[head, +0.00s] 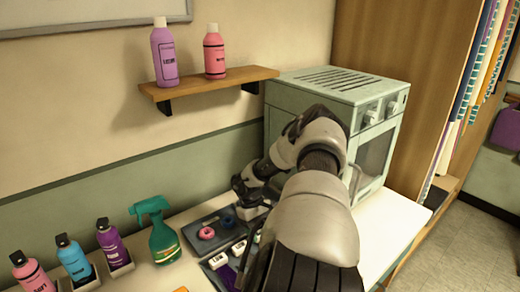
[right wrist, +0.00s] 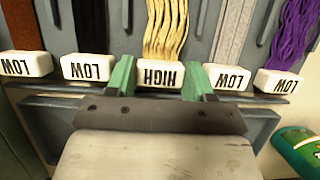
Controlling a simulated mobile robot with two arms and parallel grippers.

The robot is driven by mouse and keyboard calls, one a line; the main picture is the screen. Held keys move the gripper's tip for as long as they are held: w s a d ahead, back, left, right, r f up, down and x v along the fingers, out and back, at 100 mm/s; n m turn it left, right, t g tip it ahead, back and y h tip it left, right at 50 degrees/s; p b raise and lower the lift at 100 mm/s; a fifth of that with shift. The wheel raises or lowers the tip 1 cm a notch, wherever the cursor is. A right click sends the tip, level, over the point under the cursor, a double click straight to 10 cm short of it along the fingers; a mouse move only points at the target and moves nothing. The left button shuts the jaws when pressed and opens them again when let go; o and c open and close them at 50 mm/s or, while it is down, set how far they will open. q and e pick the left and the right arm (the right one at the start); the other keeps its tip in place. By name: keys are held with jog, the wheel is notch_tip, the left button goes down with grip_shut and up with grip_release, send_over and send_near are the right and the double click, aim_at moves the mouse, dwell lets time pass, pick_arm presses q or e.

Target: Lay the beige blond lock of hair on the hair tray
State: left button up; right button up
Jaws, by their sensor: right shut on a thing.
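The beige blond lock of hair (right wrist: 165,32) shows in the right wrist view, hanging from a white block marked HIGH (right wrist: 160,76). My right gripper (right wrist: 158,82) is shut on that block, with a green fingertip on each side. The lock lies in the middle slot of a grey-blue slotted holder (right wrist: 205,40); I cannot tell whether it is lifted. In the head view my right arm covers much of the work area. A dark grey tray (head: 190,232) with a pink ring is partly visible there; I cannot tell whether it is the hair tray. My left gripper is not in view.
Brown, dark, greyish and purple locks (right wrist: 292,35) with blocks marked LOW flank the blond one closely. A green spray bottle (head: 163,238) and several coloured bottles (head: 112,243) stand left. A pale green cabinet (head: 300,95) stands behind my arm, beside a wall shelf (head: 205,85).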

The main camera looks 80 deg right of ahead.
jog(key=shift+f, duration=0.15)
jog(key=o, duration=1.3)
jog(key=shift+c, duration=0.2)
jog(key=shift+r+p, duration=3.1)
jog(key=shift+r, duration=0.45)
